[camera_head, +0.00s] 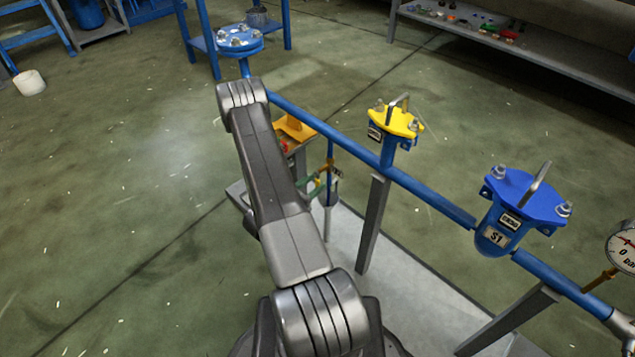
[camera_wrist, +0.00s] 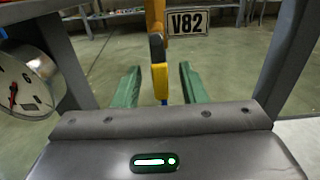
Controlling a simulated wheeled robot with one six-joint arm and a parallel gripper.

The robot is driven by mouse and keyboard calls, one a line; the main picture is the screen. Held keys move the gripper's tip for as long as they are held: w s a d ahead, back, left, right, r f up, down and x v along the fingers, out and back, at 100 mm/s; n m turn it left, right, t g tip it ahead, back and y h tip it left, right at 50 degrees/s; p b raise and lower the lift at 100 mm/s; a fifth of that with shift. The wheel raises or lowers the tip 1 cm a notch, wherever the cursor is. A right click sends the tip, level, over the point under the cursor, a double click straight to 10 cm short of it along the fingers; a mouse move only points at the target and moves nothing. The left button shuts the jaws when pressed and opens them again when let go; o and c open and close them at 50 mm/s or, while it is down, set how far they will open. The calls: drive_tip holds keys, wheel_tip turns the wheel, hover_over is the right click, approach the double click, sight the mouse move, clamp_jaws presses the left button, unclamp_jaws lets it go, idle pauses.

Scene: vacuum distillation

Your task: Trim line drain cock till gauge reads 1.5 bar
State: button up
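The drain cock's lever, yellow with a black part (camera_wrist: 159,78), stands upright between the green fingers of my gripper (camera_wrist: 157,72) in the wrist view. The fingers are apart, with a gap on each side of the lever. In the head view the small brass-coloured cock (camera_head: 329,167) hangs on a thin blue pipe below the main line, with green fingers beside it. A round gauge (camera_wrist: 22,85) with a red needle shows at the left of the wrist view; its reading is not clear. A dial (camera_head: 624,247) is cut off at the head view's right edge.
The blue main line (camera_head: 430,196) runs diagonally, with a yellow-topped fitting (camera_head: 397,120) and a blue-topped S1 strainer (camera_head: 520,208). A V82 plate (camera_wrist: 188,23) stands behind the lever. Grey posts (camera_head: 374,222) support the line. The floor at left is clear apart from a white cup (camera_head: 29,82).

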drive_tip(key=shift+x, duration=1.1)
drive_tip(key=shift+c, duration=0.2)
clamp_jaws()
drive_tip(key=shift+a+f+b, duration=0.1)
drive_tip(key=shift+b, duration=0.25)
drive_tip(key=shift+w+a+r+m+b, duration=0.1)
drive_tip(key=shift+w+a+m+b, duration=0.15)
drive_tip(key=shift+m+b, duration=0.7)
drive_tip(key=shift+w+a+r+m+b, duration=0.15)
drive_tip(key=shift+w+m+b, duration=0.1)
drive_tip(key=shift+m+b, duration=0.65)
drive_tip(key=shift+w+a+r+m+b, duration=0.1)
drive_tip(key=shift+w+a+m+b, duration=0.15)
drive_tip(key=shift+m+b, duration=0.7)
drive_tip(key=shift+m+p, duration=0.3)
drive_tip(key=shift+m, duration=0.1)
drive_tip(key=shift+o, duration=0.2)
unclamp_jaws()
